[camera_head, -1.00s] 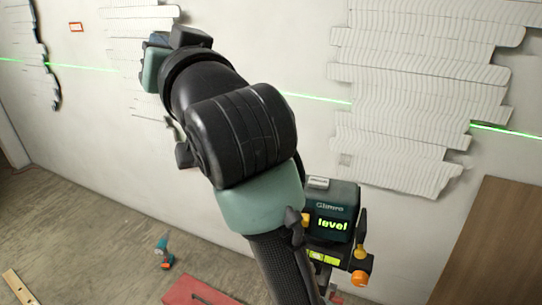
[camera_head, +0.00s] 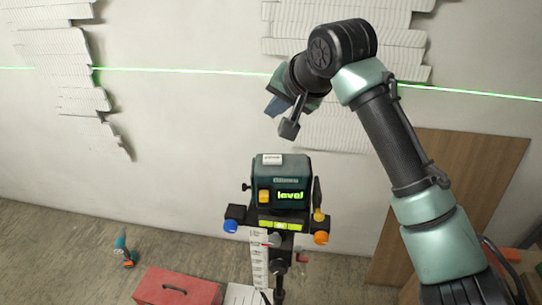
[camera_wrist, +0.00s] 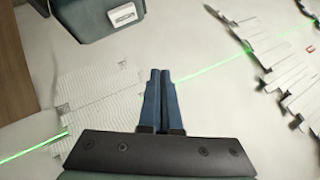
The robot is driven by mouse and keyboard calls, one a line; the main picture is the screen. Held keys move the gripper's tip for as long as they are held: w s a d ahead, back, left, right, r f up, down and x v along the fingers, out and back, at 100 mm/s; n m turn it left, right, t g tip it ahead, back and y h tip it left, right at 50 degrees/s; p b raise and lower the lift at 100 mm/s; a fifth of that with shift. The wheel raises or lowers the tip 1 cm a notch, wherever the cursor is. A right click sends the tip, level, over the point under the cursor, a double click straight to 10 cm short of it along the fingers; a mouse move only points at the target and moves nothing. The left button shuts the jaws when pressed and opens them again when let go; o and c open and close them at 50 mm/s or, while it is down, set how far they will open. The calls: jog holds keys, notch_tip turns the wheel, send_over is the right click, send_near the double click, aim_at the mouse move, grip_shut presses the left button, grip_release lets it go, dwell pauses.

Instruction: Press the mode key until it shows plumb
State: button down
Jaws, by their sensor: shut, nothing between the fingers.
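A yellow knob (camera_head: 264,196) is on the unit's front. My gripper (camera_head: 278,106) is above the unit and apart from it. Its blue fingers (camera_wrist: 160,72) are together and empty in the wrist view. A green laser line (camera_head: 180,71) runs nearly level across the wall.
The unit rests on a mount with blue and orange knobs (camera_head: 321,238) and a white scale (camera_head: 259,262). Ribbed reliefs (camera_head: 65,65) cover parts of the wall. A brown board (camera_head: 470,165) leans at right. A red toolbox (camera_head: 178,288) and a teal tool (camera_head: 125,250) are on the floor.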

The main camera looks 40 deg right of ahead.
jog(key=shift+f, duration=0.1)
jog(key=b, duration=0.6)
send_over(273, 161)
notch_tip(273, 161, down, 7)
jog(key=shift+f, duration=0.2)
jog(key=shift+f+b, duration=0.3)
jog(key=shift+f, duration=0.3)
jog(key=shift+f, duration=0.1)
dwell(1.2)
jog(key=shift+f, duration=0.35)
jog(key=shift+s+f+b, duration=0.1)
jog(key=shift+f+b, duration=0.2)
jog(key=shift+f, duration=0.15)
dwell(0.6)
dwell(0.3)
jog(key=shift+r+p, duration=0.85)
jog(key=shift+p, duration=0.05)
